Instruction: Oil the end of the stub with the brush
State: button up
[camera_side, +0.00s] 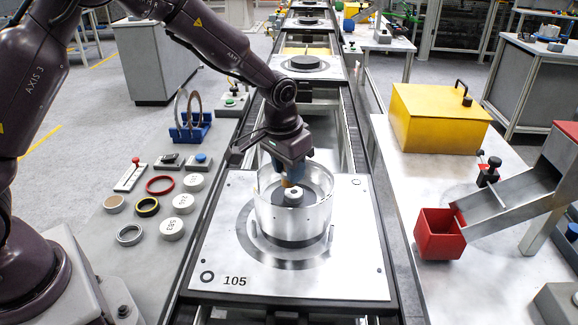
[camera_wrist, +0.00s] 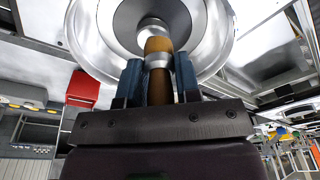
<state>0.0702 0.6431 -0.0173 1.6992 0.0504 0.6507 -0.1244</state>
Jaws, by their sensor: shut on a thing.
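The metal drum (camera_side: 270,215) stands open side up on pallet 105 (camera_side: 215,250). The stub (camera_side: 294,193) rises from the middle of the drum. My gripper (camera_side: 290,175) is over the drum, pointing down, with blue fingers. In the wrist view my gripper (camera_wrist: 158,80) is shut on the brush (camera_wrist: 159,84), which has a brown handle, a metal band and a tan tip (camera_wrist: 158,44). The brush tip is at or very near the end of the stub (camera_wrist: 153,24). I cannot tell whether they touch.
A grey bench (camera_side: 115,245) on the left holds rings, white round caps and a blue rack (camera_side: 192,127) with metal rings. On the right bench are a yellow box (camera_side: 440,120), a red bin (camera_side: 438,235) and a metal chute (camera_side: 505,200).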

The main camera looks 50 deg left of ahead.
jog(key=shift+f, duration=1)
